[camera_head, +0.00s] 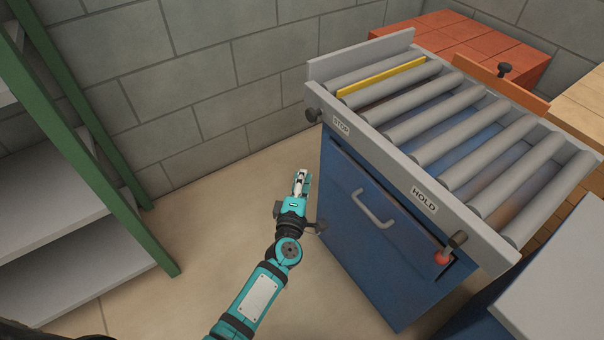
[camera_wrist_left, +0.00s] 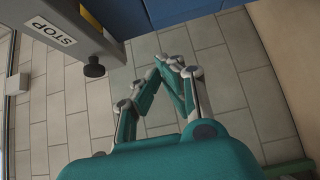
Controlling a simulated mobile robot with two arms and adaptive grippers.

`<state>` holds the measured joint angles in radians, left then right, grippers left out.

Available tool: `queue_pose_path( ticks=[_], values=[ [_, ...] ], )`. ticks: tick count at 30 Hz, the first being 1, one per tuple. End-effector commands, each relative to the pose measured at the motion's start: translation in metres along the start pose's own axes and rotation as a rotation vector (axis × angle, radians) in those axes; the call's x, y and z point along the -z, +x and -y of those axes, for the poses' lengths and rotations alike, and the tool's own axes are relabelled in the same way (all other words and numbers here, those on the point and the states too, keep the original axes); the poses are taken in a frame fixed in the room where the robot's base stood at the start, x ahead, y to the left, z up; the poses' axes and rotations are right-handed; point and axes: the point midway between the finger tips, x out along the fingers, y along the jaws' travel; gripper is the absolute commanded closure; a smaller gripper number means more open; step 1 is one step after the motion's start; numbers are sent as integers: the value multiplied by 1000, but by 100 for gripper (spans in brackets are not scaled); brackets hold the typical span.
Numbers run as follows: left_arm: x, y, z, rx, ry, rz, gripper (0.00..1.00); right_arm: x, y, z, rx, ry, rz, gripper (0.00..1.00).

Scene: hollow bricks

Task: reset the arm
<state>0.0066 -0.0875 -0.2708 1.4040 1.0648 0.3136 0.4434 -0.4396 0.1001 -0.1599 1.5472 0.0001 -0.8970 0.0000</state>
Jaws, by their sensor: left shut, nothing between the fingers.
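My left arm comes in from the bottom of the head view, teal and black. Its gripper (camera_head: 301,178) is in the air beside the left end of the blue cabinet under the roller conveyor. The left wrist view shows the same gripper (camera_wrist_left: 177,66) with its fingertips together and nothing between them, above the tiled floor. My right gripper is in neither view.
The roller conveyor (camera_head: 445,143) has STOP and HOLD labels, knobs and a yellow strip. Its blue cabinet (camera_head: 365,240) has a handle. Green-framed shelves (camera_head: 105,195) stand left. Red bricks (camera_head: 470,42) lie behind. Floor (camera_head: 190,260) between shelves and cabinet is clear.

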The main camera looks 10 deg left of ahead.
Motion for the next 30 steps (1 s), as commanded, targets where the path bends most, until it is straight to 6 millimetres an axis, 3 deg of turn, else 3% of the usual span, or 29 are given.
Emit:
queue_pose_path(
  ticks=[7, 11, 14, 16, 21, 25, 30],
  values=[
    [0, -6, 2, 3, 8, 5, 100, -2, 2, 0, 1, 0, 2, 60],
    [-9, -22, 27, 58, 146, 99, 100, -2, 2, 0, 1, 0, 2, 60],
    [-20, -54, 71, 158, 373, 260, 100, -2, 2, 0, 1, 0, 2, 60],
    [-23, -86, 111, 251, 558, 396, 100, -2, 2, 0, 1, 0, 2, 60],
    [-3, -174, 198, 488, 938, 700, 100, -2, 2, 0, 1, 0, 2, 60],
    [24, -229, 238, 636, 1127, 867, 100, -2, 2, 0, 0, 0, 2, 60],
    [58, -285, 267, 790, 1288, 1026, 100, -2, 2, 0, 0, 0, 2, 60]
  ],
)
